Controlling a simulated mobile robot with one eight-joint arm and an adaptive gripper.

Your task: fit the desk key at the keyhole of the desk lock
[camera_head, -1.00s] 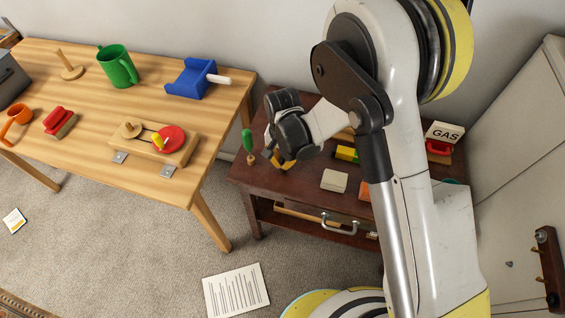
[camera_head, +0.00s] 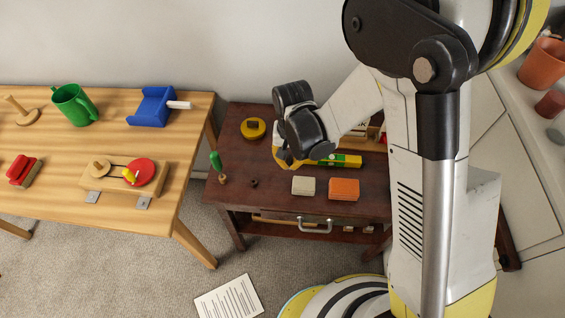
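The dark brown desk (camera_head: 270,205) stands right of the wooden table, with a drawer and a metal drawer handle (camera_head: 316,226) at its front. I cannot make out the desk lock or its keyhole. I cannot pick out the desk key for certain; a small dark item (camera_head: 254,183) lies on the desk top, too small to identify. My gripper (camera_head: 286,160) is over the middle of the desk top, mostly hidden behind my wrist. I cannot see its fingertips or whether it holds anything.
On the desk are a green-handled tool (camera_head: 216,162), a yellow tape roll (camera_head: 253,128), a pale block (camera_head: 303,186), an orange block (camera_head: 344,188) and a yellow-green level (camera_head: 345,160). The wooden table (camera_head: 60,218) stands left. A paper sheet (camera_head: 228,299) lies on the carpet.

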